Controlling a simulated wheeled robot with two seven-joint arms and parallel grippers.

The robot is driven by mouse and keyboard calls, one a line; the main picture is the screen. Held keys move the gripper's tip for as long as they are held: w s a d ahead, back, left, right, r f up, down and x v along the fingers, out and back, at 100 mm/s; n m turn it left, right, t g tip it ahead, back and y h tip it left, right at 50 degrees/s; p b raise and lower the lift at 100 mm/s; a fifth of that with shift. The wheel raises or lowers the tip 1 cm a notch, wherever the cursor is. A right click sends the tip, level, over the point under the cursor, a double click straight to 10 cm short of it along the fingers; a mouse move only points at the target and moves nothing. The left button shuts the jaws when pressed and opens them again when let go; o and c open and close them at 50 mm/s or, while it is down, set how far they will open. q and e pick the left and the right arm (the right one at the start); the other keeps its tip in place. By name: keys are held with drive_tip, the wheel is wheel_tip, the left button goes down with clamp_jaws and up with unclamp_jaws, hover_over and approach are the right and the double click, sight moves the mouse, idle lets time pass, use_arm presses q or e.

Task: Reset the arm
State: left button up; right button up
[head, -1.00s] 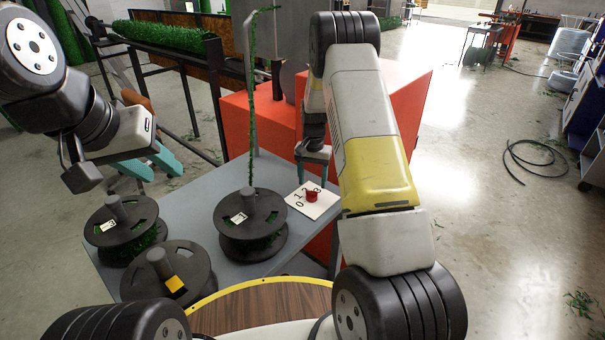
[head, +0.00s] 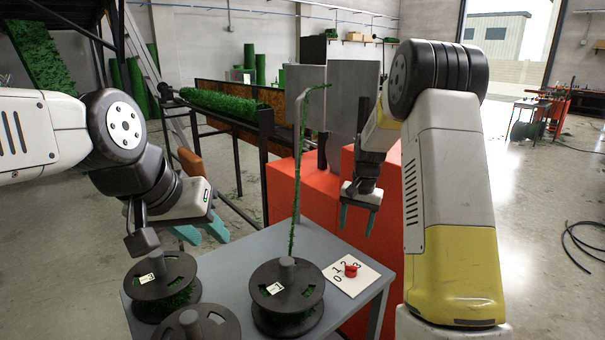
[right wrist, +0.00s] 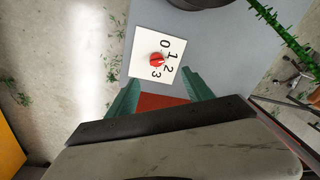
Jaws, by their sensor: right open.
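The white dial plate (head: 341,283) with its red knob (head: 351,270) and the marks 0 to 3 lies on the grey table. Both show in the right wrist view, the plate (right wrist: 143,62) and the knob (right wrist: 157,60); I cannot tell the knob's setting. My right gripper (head: 357,220) is open and empty, above and apart from the dial; its teal fingers (right wrist: 166,97) stand well apart in the right wrist view. My left gripper (head: 203,234) is open and empty at the table's left, above the black reels. A green wire strand (head: 297,180) rises from the middle reel (head: 287,292).
A left reel (head: 162,286) and a front reel (head: 200,325), partly cut off, also stand on the grey table (head: 238,258). A red machine housing (head: 283,195) with grey upright plates (head: 345,95) stands behind it. The floor at the right is open, with a black hose (head: 580,245).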

drive_tip(key=s+a+r+n+t, duration=0.1)
drive_tip(key=s+r, duration=0.5)
drive_tip(key=r, duration=0.4)
drive_tip(key=s+a+r+n+t, duration=0.1)
drive_tip(key=s+r, duration=0.3)
drive_tip(key=s, duration=0.8)
drive_tip(key=s+a+r+n+t+y, duration=0.1)
drive_tip(key=s+r, duration=0.4)
drive_tip(key=s, duration=0.7)
drive_tip(key=shift+s+a+r+n+t+y, duration=0.25)
drive_tip(key=shift+a+n+t, duration=0.35)
drive_tip(key=shift+n+t, duration=0.55)
